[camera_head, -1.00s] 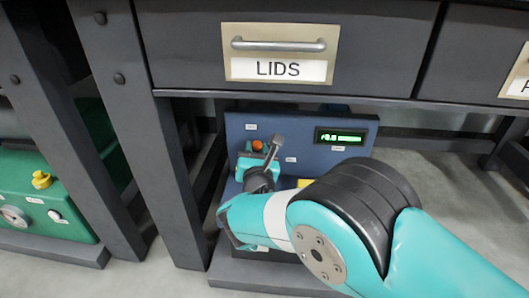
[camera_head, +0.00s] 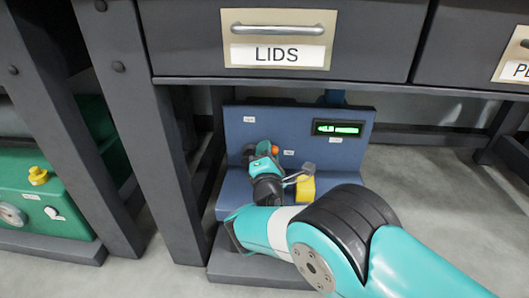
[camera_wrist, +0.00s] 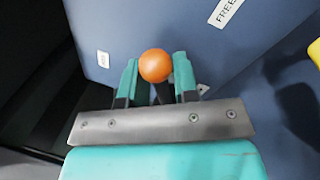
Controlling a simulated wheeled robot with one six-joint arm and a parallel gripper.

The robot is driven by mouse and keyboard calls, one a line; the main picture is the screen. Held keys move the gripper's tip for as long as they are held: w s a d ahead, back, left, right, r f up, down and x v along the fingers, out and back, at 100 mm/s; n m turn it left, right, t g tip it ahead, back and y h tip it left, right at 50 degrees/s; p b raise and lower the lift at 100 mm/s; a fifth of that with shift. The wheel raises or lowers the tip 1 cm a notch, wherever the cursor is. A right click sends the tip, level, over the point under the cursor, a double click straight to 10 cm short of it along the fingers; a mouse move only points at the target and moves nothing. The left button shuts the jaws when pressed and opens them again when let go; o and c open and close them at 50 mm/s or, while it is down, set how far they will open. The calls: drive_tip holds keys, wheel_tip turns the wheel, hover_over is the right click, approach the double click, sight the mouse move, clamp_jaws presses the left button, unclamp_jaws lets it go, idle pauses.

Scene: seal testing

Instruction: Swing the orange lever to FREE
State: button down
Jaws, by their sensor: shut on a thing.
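The orange lever's round knob (camera_wrist: 155,65) sits between the two teal fingertips of my gripper (camera_wrist: 156,78) in the wrist view, and the fingers are shut on it. The lever's shaft is mostly hidden below the knob. The FREE label (camera_wrist: 228,10) is on the blue panel at the upper right of that view, apart from the knob. In the head view the knob (camera_head: 275,149) shows partly beside my gripper (camera_head: 266,152), just left of a small white label (camera_head: 289,153) too small to read.
The blue panel (camera_head: 355,160) carries a lit green display (camera_head: 338,128) and a yellow part (camera_head: 306,188) right of my gripper. The LIDS drawer (camera_head: 180,40) overhangs it. A dark bench leg (camera_head: 172,190) stands close on the left, with a green unit (camera_head: 60,215) beyond.

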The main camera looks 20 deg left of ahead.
drive_tip(key=shift+d+f+m, duration=0.1)
drive_tip(key=shift+f+m, duration=0.35)
drive_tip(key=shift+m, duration=0.15)
drive_tip(key=c, duration=1.1)
unclamp_jaws()
drive_tip(key=shift+c, duration=0.2)
drive_tip(key=shift+d+r, duration=0.1)
